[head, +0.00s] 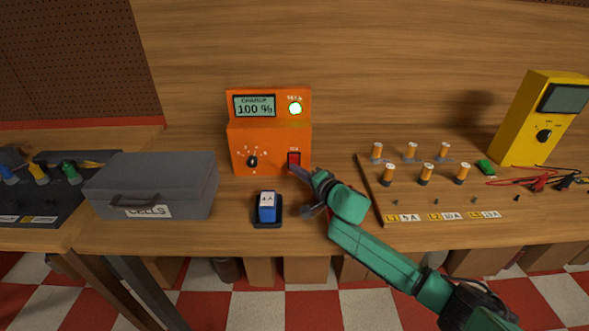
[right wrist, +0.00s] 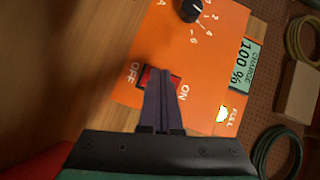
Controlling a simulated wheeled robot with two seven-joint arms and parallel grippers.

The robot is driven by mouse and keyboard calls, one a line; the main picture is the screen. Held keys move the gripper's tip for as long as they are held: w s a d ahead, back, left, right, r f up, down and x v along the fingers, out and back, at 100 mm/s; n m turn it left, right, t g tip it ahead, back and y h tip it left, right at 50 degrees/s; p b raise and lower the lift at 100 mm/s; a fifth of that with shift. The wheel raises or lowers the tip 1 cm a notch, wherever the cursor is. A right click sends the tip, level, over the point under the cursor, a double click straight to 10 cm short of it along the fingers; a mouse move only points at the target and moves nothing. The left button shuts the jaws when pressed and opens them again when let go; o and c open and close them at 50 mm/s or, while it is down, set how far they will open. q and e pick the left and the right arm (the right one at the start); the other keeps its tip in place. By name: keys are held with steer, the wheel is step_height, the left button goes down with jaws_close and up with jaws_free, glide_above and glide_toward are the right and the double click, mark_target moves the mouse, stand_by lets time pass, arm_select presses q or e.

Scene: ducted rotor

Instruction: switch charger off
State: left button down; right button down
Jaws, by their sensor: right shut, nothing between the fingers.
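The orange charger (head: 262,146) stands on the bench, its display (head: 255,106) reading CHARGE 100 % and a lit lamp (head: 295,109) beside it. The lamp, labelled FULL, glows in the right wrist view (right wrist: 222,113). A red rocker switch (head: 294,159) is low on the charger's front at the right. My right gripper (head: 296,170) is shut and empty, its tips at the switch. In the right wrist view the fingertips (right wrist: 162,75) cover much of the switch (right wrist: 150,78), between the OFF and ON labels. Whether they touch or press it cannot be told. My left gripper is not in view.
A blue cell (head: 267,207) sits in a dark cradle in front of the charger. A grey CELLS box (head: 152,186) stands left. A wooden board (head: 400,213) with several orange-topped posts lies right, near a yellow meter (head: 540,120).

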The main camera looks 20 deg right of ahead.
steer(key=shift+w+d+r, duration=0.15)
steer(key=shift+r, duration=0.15)
stand_by(0.9)
steer(key=shift+f, duration=0.1)
